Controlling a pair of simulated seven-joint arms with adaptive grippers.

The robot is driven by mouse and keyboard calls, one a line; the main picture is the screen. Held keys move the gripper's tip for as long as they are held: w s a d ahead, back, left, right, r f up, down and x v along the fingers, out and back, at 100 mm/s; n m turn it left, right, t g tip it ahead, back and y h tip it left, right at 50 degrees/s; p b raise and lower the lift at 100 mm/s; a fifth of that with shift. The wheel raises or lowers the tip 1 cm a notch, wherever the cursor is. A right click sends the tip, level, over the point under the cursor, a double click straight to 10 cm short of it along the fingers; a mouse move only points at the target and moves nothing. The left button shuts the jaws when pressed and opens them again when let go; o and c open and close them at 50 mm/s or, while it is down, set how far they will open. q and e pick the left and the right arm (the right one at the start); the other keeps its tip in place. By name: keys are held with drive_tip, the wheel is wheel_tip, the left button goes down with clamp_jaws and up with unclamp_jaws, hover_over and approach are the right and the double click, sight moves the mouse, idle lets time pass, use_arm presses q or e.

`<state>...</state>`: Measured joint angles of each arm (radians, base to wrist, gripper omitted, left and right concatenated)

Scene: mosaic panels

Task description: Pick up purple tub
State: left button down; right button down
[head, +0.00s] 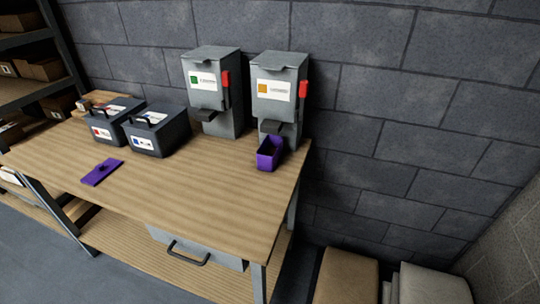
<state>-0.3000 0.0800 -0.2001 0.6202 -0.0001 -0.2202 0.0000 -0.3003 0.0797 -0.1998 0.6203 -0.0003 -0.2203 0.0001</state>
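The purple tub (270,153) is a small open-topped box on the wooden table (196,192). It stands at the table's back right, just below the spout of the right dispenser (277,92), which has an orange label. A flat purple piece with a small dark knob, perhaps a lid (102,172), lies apart from it at the table's left. The tub's contents cannot be made out. Neither of my grippers is in the head view.
A second grey dispenser (213,90) with a green label stands left of the first. Two dark handled boxes (159,134) (114,119) stand at the back left. A drawer (197,247) hangs under the table. The tabletop's front and middle are clear.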

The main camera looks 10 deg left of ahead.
use_arm(q)
drive_tip(key=shift+c, duration=1.2)
unclamp_jaws()
